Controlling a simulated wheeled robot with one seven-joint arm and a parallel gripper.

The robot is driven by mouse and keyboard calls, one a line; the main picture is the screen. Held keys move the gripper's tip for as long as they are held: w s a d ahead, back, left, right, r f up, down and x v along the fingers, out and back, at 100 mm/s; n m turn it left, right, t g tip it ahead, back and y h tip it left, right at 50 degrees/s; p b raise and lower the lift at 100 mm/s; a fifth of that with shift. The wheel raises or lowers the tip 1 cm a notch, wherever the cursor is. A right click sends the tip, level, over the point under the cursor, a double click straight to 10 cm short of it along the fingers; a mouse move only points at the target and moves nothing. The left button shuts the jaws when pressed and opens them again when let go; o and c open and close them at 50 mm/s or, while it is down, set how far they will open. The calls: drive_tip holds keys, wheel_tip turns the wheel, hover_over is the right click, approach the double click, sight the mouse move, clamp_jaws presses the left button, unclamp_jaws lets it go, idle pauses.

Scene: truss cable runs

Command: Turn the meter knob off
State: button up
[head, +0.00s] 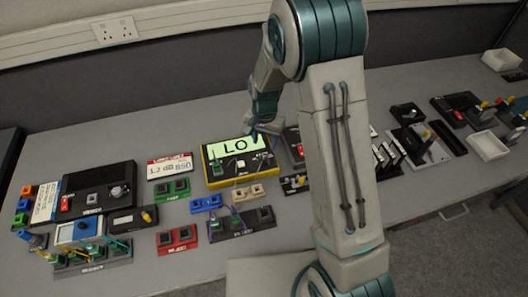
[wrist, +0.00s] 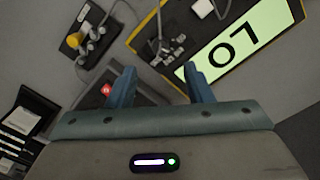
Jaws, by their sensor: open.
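The meter (head: 206,168) is a black box with a yellow edge and a lit green display reading "LO". In the wrist view, the meter's display (wrist: 240,42) fills the upper right. A small pale knob-like part (wrist: 207,7) shows at the top edge of that view, on the meter's dark panel; its pointer setting cannot be read. Grey metal fittings (wrist: 165,50) sit near the meter's corner. My gripper (wrist: 158,78) is open and empty, its blue fingers spread over the meter's corner and the gap beside it.
A dark device with a red switch (wrist: 107,90) lies below the left finger. A black plate with a yellow-topped plug (wrist: 75,42) is at upper left. Green (head: 173,188), blue (head: 206,203) and red (head: 177,238) blocks stand around the meter. Bare grey bench lies behind it.

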sight(264, 157)
wheel_tip(264, 157, down, 8)
drive_tip(key=shift+r+p, duration=0.1)
drive_tip(key=shift+p, duration=0.65)
drive_tip(key=c, duration=1)
